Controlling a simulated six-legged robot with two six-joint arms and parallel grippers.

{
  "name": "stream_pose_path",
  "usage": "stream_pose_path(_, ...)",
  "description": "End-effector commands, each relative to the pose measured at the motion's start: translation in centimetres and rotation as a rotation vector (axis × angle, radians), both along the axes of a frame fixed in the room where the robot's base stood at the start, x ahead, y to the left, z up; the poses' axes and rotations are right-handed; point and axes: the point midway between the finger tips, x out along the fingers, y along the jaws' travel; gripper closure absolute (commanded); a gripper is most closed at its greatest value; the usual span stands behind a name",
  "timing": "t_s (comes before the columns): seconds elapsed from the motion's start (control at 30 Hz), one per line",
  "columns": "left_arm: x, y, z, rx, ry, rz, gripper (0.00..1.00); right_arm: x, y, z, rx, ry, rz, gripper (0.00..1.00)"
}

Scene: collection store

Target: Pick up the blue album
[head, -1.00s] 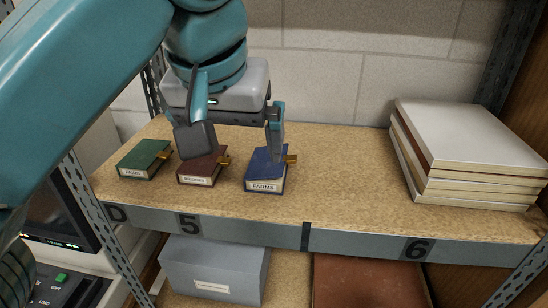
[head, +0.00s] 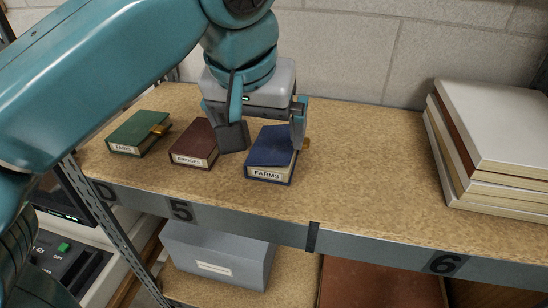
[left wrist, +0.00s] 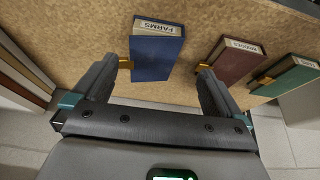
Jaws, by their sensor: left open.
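The blue album (head: 271,147) lies on the upper shelf, its label reading FARMS, with a brass clasp at its right side. My left gripper (head: 266,143) is open above it in the head view, one finger to the album's left and one over its right edge. In the left wrist view the blue album (left wrist: 156,52) lies ahead of and between the two open fingers (left wrist: 164,82), its label at the far end. Nothing is held. My right gripper is not in view.
A maroon album (head: 194,144) lies close to the left of the blue one, and a green album (head: 138,132) further left. A stack of large boards (head: 493,125) stands at the right. The shelf between is clear. A grey box (head: 217,254) sits below.

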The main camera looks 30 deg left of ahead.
Motion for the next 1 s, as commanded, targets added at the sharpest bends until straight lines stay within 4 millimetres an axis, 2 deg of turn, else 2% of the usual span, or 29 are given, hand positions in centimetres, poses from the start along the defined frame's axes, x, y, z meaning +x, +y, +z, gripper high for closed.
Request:
stream_pose_path(0.03, 0.3, 0.1, -1.0, 0.001, 0.002, 0.001, 0.00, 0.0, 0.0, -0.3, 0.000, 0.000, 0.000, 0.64)
stream_pose_path(0.1, 0.7, 0.2, -1.9, 0.001, 0.002, 0.002, 0.00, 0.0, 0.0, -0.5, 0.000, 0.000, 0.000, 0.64)
stream_pose_path(0.27, 1.3, 0.2, -2.8, 0.001, 0.000, 0.000, 0.00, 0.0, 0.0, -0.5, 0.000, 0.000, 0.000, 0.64)
stream_pose_path(0.57, 3.3, 0.4, -6.8, 0.002, 0.004, 0.002, 0.00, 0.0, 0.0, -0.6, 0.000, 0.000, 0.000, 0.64)
stream_pose_path(0.87, 3.7, 0.4, -7.4, 0.001, 0.000, 0.000, 0.00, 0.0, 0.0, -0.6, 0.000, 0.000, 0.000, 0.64)
stream_pose_path(0.97, 3.7, 0.4, -7.3, 0.001, 0.000, 0.000, 0.29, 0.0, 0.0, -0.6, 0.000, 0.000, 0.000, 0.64)
stream_pose_path(1.0, 3.7, 0.4, -7.3, 0.001, 0.000, 0.000, 0.42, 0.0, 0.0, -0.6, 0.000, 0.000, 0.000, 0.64)
